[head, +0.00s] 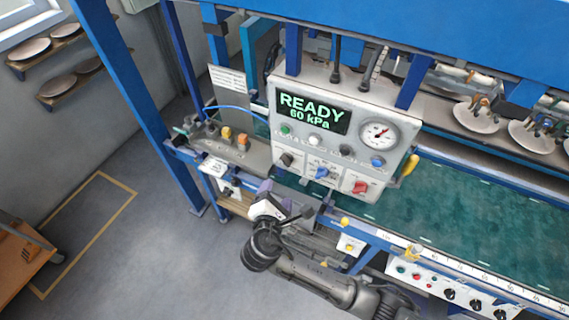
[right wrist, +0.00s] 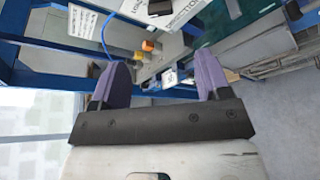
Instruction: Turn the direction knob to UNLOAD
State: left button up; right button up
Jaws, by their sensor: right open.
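The grey control box (head: 335,110) hangs above the green belt and its display reads READY, 60 kPa. Along its lower edge sit a dark knob (head: 286,159), a blue knob (head: 322,173) and a red knob (head: 360,187). My left gripper is not in view.
A side bracket with orange and yellow knobs (head: 226,132) stands left of the box; a blue hose (head: 238,108) runs to the box. A blue post (head: 120,90) rises at left. The lower switch panel (head: 445,287) is at right.

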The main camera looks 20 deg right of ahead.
aim_at(285, 163)
jog(key=p+x, duration=0.1)
jog(key=x, duration=1)
jog(key=shift+w+d, duration=0.25)
jog(key=shift+w, duration=0.15)
jog(key=shift+w+d+f, duration=0.25)
jog(key=shift+w+d, duration=0.15)
jog(key=shift+w, duration=0.3)
jog(key=c, duration=0.9)
